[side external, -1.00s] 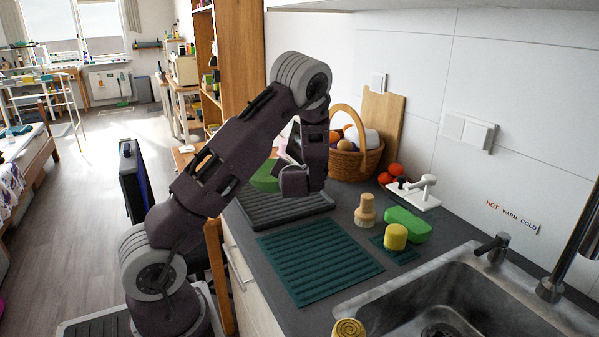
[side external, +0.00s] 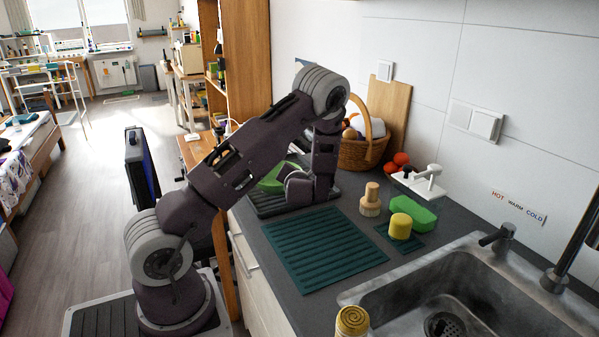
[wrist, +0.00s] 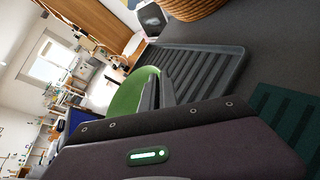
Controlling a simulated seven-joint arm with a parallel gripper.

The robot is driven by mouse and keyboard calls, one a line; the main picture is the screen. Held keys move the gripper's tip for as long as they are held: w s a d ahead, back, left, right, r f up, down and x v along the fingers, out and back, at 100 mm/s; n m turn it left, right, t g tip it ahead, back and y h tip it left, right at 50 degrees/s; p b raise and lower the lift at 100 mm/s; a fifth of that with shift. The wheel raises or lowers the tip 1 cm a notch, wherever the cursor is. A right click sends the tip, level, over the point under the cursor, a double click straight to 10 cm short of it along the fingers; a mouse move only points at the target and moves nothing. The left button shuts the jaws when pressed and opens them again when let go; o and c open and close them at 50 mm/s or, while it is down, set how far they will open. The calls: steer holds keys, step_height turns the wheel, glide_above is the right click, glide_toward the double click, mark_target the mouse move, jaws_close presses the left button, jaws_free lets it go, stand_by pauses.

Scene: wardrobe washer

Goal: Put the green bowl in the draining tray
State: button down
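The green bowl (side external: 272,182) is tilted, at the far end of the counter in the side view. In the wrist view the bowl (wrist: 128,97) shows beside my fingers, its rim running in between them. My gripper (wrist: 156,86) appears shut on that rim; in the side view my arm hides the fingertips. The dark grey ribbed draining tray (side external: 265,207) lies on the counter under the bowl and gripper; it also shows in the wrist view (wrist: 215,58). The bowl is low over the tray's left side; I cannot tell whether they touch.
A teal ribbed mat (side external: 322,250) lies in front of the tray. A wicker basket (side external: 362,153) stands behind it by the wall.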

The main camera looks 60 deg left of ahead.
steer(key=shift+f, duration=0.8)
steer(key=shift+f, duration=0.3)
steer(key=c, duration=1.3)
jaws_free()
steer(key=shift+o, duration=0.2)
steer(key=shift+d, duration=0.1)
steer(key=v, duration=0.7)
